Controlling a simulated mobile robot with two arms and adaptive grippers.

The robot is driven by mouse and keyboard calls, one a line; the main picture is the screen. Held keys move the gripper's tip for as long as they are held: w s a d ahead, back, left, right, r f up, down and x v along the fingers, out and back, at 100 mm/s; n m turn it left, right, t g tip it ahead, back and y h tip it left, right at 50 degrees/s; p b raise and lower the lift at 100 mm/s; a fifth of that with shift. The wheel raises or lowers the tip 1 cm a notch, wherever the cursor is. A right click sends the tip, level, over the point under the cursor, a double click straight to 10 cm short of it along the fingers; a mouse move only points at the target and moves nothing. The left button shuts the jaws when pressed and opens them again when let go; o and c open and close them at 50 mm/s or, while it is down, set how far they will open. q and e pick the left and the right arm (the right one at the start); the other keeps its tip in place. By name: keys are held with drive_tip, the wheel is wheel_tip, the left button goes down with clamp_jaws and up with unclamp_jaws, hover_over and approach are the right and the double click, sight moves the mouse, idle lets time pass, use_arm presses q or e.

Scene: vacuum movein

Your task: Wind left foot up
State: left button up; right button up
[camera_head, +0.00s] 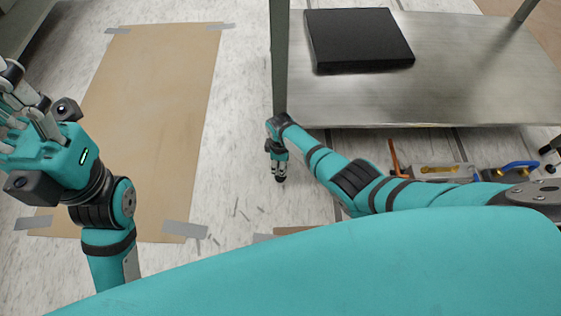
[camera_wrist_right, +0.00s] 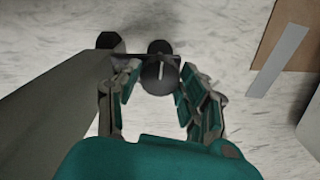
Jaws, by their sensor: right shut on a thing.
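The metal bench's left upright leg (camera_head: 280,60) runs down to my right gripper (camera_head: 279,160), which is low by the pale floor. In the right wrist view, the grey leg (camera_wrist_right: 55,100) stands left of the gripper. My right gripper (camera_wrist_right: 155,90) is shut on a dark round foot part (camera_wrist_right: 158,76) between its fingers. A second dark round piece (camera_wrist_right: 160,47) and a thin dark bar show just beyond it. In the head view the gripper and arm hide the foot. My left gripper (camera_head: 25,118) is raised at the left, cut by the picture edge, with nothing visible in it.
A black flat box (camera_head: 358,40) lies on the metal bench top (camera_head: 470,75). A brown sheet (camera_head: 150,120), taped at its corners, covers floor at left. Several tools, including a blue-handled one (camera_head: 520,167), lie below the bench edge.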

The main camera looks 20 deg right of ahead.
drive_tip(key=shift+n, duration=0.5)
drive_tip(key=o, duration=1.2)
wheel_tip(320, 180, up, 12)
drive_tip(key=shift+f, duration=0.1)
idle(0.3)
